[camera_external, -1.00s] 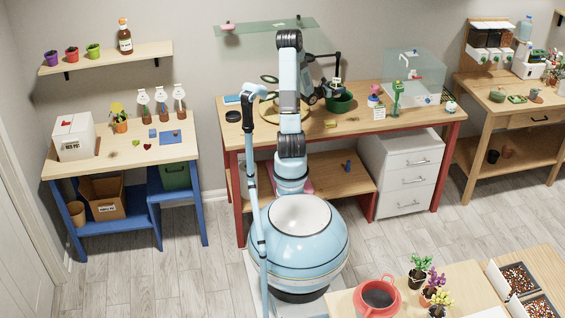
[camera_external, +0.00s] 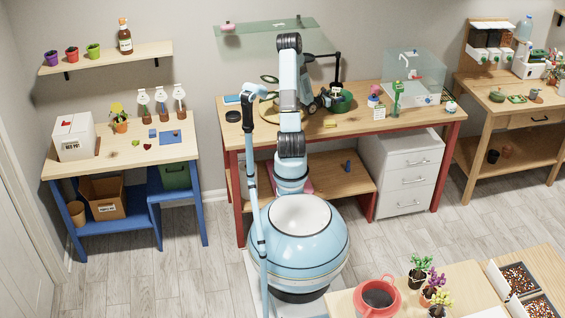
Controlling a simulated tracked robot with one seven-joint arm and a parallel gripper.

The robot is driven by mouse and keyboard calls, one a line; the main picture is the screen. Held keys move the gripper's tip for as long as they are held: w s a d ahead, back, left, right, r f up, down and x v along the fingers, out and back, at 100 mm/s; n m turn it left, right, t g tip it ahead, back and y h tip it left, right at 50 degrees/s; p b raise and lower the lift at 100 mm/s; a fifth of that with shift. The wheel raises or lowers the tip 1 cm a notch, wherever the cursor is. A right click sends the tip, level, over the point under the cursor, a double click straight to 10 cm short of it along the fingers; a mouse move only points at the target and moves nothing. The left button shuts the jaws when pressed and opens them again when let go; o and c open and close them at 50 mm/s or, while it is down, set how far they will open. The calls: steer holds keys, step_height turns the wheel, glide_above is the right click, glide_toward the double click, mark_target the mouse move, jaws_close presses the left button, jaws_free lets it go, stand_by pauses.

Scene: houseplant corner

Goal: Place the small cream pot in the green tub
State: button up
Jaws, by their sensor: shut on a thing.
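The green tub (camera_external: 345,105) stands on the wooden bench with red legs, just right of my arm. My gripper (camera_external: 336,86) is at the tub, over its opening, and is shut on the small cream pot (camera_external: 336,92). Only a small pale part of the pot shows, at about the height of the tub's rim. Dark parts of my wrist and gripper hide some of the tub's left side. I cannot tell whether the pot touches the tub's bottom.
A yellow item (camera_external: 330,125) lies in front. A glass shelf (camera_external: 265,27) is on the wall above.

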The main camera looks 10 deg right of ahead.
steer(key=shift+s+f, duration=0.1)
steer(key=shift+f, duration=0.25)
